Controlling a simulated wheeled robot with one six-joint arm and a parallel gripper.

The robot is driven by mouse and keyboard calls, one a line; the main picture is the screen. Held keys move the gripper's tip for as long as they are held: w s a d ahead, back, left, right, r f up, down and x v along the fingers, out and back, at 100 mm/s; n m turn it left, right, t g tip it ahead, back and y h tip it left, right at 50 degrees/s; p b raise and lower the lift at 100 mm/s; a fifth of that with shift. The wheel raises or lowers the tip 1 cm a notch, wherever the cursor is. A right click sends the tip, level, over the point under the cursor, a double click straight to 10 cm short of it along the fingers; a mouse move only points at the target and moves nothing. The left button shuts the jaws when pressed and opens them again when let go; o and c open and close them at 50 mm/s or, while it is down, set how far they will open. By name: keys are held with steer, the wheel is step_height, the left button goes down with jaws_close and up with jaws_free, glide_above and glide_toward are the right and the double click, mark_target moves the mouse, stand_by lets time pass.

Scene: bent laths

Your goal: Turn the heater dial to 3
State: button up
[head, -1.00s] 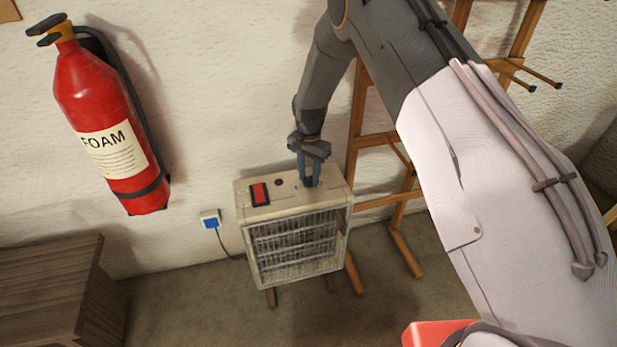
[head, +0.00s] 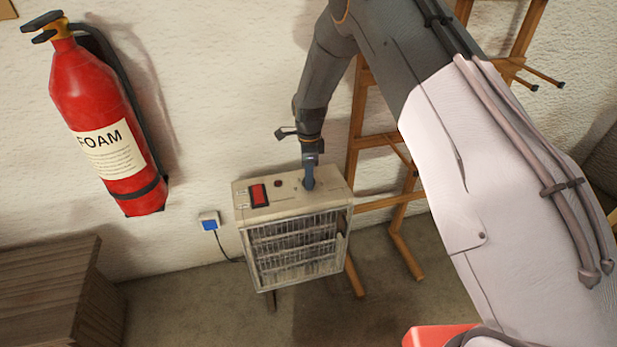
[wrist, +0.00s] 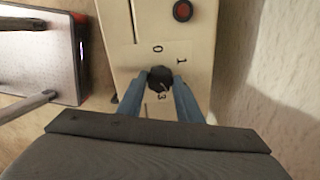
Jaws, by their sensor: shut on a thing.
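The cream heater (head: 330,185) stands by the wall with its grille facing the robot. My gripper (head: 309,184) points down onto its top at the right. In the wrist view the gripper's blue fingers (wrist: 160,84) are shut on the black dial (wrist: 159,75), one on each side. Printed marks 0, 1 and 3 show around the dial on the heater top (wrist: 130,65). The 3 is between the fingers, on the side nearer the gripper body. I cannot tell which mark the dial's pointer faces. In the head view the dial is mostly hidden by the fingers.
A red switch (head: 258,195) and a small round dark red lamp (wrist: 183,10) are on the heater top. A wooden frame (head: 354,140) stands close at the right. A red extinguisher (head: 100,110) hangs at left, above a wooden cabinet (head: 45,285). A blue-and-white plug (head: 209,221) is on the wall.

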steer(key=m, duration=0.6)
steer(key=shift+s+f, duration=0.1)
steer(key=shift+s, duration=0.05)
steer(key=shift+m, duration=0.3)
steer(key=o, duration=1)
steer(key=shift+a, duration=0.1)
steer(key=shift+o, duration=0.2)
steer(key=shift+w+r, duration=0.2)
steer(key=shift+r, duration=0.35)
step_height(320, 180, up, 7)
steer(key=shift+s+f+b, duration=0.1)
steer(key=shift+b, duration=0.4)
